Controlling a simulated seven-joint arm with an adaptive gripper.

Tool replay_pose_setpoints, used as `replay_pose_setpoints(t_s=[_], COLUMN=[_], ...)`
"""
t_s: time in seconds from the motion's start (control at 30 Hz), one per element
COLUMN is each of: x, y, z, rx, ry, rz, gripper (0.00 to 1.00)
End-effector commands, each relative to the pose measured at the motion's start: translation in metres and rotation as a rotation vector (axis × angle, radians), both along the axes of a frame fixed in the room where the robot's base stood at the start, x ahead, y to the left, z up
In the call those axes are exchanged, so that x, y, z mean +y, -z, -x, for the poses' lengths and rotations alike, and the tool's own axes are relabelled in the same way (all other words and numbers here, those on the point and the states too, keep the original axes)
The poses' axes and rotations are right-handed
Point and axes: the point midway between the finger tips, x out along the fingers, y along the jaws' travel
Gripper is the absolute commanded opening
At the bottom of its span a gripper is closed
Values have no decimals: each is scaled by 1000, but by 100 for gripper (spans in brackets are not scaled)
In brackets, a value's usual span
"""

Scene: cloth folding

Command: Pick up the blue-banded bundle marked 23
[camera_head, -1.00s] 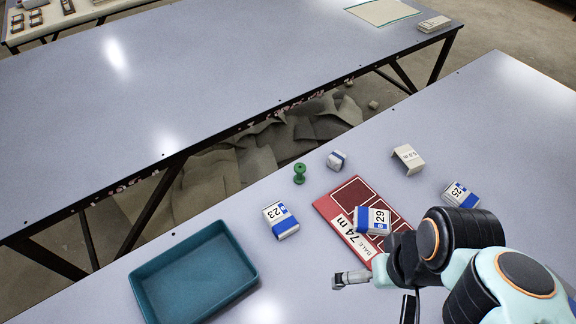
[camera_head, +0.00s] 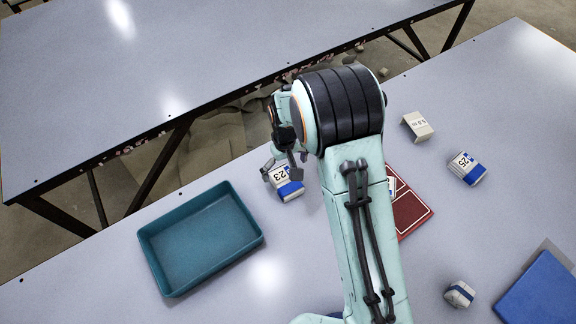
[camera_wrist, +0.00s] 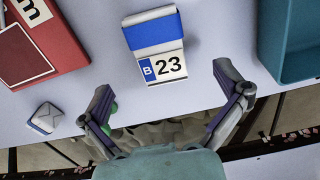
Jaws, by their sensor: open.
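The blue-banded bundle marked 23 (camera_head: 287,183) lies on the near table, to the right of the teal tray (camera_head: 152,250). It is a white block with a blue band and a label. In the wrist view the bundle (camera_wrist: 154,38) lies top centre, its label reading B 23. My gripper (camera_head: 280,170) is over its far side in the head view, partly hidden by my arm. In the wrist view my gripper (camera_wrist: 162,82) is open, its fingers spread wide to either side below the bundle's label end. Nothing is between the fingertips.
A red board (camera_head: 411,208) lies to the right, partly behind my arm. Bundle 25 (camera_head: 466,168), a white card piece (camera_head: 417,126), a small bundle (camera_head: 459,294) and a blue mat (camera_head: 543,290) lie further right. A small white bundle (camera_wrist: 43,118) sits left in the wrist view.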

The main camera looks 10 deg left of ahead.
Motion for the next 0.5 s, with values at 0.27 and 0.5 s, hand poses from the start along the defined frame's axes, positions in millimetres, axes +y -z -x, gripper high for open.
replay_pose_setpoints(t_s=[0.27,0.5], x=[-1,-1], y=[44,60], z=[1,0], rx=[3,-1], ry=[2,3], rz=[1,-1], gripper=[98,98])
